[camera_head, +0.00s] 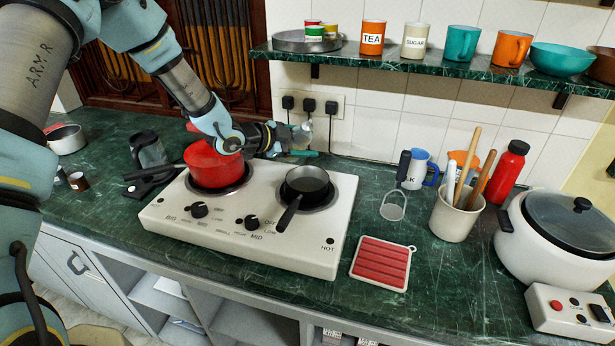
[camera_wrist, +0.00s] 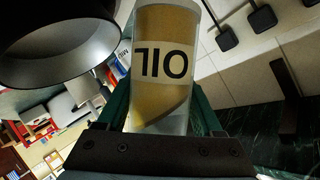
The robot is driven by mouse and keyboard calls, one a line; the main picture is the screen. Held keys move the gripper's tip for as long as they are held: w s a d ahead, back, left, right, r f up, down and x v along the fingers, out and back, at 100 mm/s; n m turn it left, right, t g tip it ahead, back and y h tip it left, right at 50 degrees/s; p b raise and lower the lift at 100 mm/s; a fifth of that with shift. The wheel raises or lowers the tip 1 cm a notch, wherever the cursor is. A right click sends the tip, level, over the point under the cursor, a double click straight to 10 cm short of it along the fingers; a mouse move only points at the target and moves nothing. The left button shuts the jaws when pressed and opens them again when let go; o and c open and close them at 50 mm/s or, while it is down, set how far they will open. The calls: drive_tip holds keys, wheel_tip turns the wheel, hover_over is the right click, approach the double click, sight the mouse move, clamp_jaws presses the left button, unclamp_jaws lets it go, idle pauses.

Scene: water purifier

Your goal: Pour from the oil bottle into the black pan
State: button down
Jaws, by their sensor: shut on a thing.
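The oil bottle (camera_wrist: 165,95), clear with yellow-brown oil and a white OIL label, fills the middle of the wrist view. My gripper (camera_wrist: 165,118) is shut on it, with a green finger on each side. In the head view my gripper (camera_head: 302,146) is behind the black pan and above the counter; only a small pale part of the bottle (camera_head: 304,130) shows there. The label reads upside down in the wrist view, and the oil surface slants across the bottle. The small black pan (camera_head: 307,180) sits on the right burner, its handle toward the front. It also shows in the wrist view (camera_wrist: 55,55), beside the bottle.
A red pot (camera_head: 212,165) stands on the left burner of the white stove (camera_head: 275,248), under my forearm. Wall plugs (camera_head: 309,105) and a shelf (camera_head: 430,68) are behind. A red pot holder (camera_head: 381,264) and a utensil cup (camera_head: 455,215) lie to the right.

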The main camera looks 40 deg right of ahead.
drive_tip(key=shift+w+d+f+m+t+b, duration=0.1)
drive_tip(key=shift+w+f+m+t+b, duration=0.35)
drive_tip(key=shift+b, duration=1.1)
drive_tip(key=shift+r+m, duration=0.25)
drive_tip(key=shift+s, duration=0.1)
drive_tip(key=shift+w+d+f+m+t+h+b, duration=0.1)
drive_tip(key=shift+w+f+m+t+h+b, duration=0.65)
drive_tip(key=shift+b, duration=1.65)
idle(0.6)
drive_tip(key=shift+w+r+m+t+b, duration=0.1)
drive_tip(key=shift+m+t+b, duration=0.2)
drive_tip(key=shift+m+b, duration=0.7)
idle(1.5)
drive_tip(key=shift+w+d+r+b, duration=0.1)
drive_tip(key=shift+b, duration=0.5)
